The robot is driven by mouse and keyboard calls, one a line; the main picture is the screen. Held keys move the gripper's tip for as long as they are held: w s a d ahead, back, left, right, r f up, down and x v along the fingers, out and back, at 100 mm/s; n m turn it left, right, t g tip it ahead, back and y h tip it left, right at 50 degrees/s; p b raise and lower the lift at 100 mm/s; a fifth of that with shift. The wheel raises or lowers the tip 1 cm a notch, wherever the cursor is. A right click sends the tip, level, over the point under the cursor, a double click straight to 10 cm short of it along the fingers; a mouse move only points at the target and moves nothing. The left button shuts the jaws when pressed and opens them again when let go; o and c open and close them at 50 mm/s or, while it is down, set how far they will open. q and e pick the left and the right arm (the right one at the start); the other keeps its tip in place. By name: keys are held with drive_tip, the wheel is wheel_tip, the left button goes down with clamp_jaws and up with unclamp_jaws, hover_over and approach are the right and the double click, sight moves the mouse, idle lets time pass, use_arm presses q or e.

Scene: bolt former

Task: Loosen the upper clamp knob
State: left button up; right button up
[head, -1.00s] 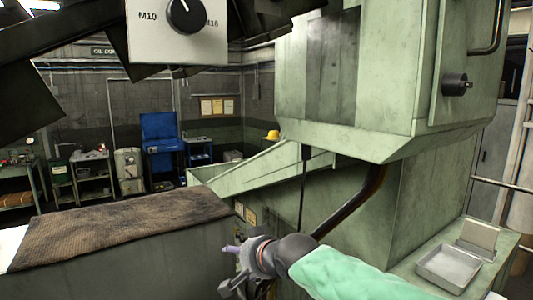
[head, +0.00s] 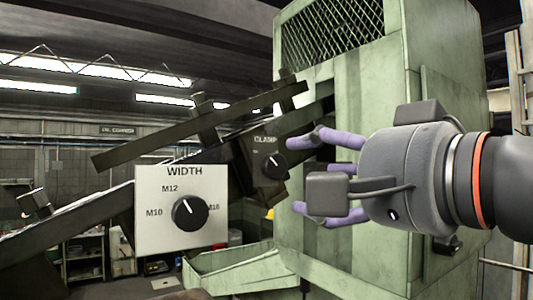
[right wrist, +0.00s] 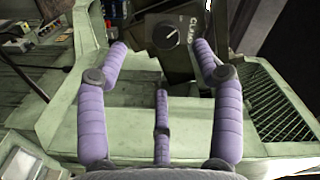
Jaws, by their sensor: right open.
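A black round clamp knob (head: 274,165) sits on a dark plate marked CLAMP on the sloping rail, up and to the right of the WIDTH panel. It also shows in the right wrist view (right wrist: 172,38), at the top between the fingertips. My right gripper (head: 305,172) has purple fingers, spread open and empty. It points left at the knob from the right, with a visible gap between them. In the right wrist view the fingers (right wrist: 163,62) stand wide around the line to the knob. My left gripper is not in view.
A white WIDTH panel (head: 153,237) with a black dial (head: 190,213) hangs left of the clamp plate. A long dark bar (head: 195,126) runs above the rail. The green machine housing (head: 435,80) with a mesh window (head: 330,30) stands behind my right gripper.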

sight(278, 167)
drive_tip(key=x, duration=0.2)
drive_tip(key=p+x, duration=0.1)
drive_tip(key=x, duration=0.2)
drive_tip(key=r+p+x, duration=0.1)
drive_tip(key=x, duration=0.2)
drive_tip(key=shift+w, duration=0.2)
drive_tip(key=shift+s+n+p, duration=0.15)
drive_tip(key=shift+n+p, duration=0.55)
drive_tip(key=shift+n, duration=0.5)
drive_tip(key=shift+s+d+r+n+p, duration=0.1)
drive_tip(key=shift+s+d+n+p, duration=0.1)
drive_tip(key=shift+n+p, duration=0.65)
drive_tip(key=n, duration=0.4)
drive_tip(key=shift+w+a, duration=0.1)
drive_tip(key=shift+n, duration=1.35)
drive_tip(key=shift+f, duration=0.2)
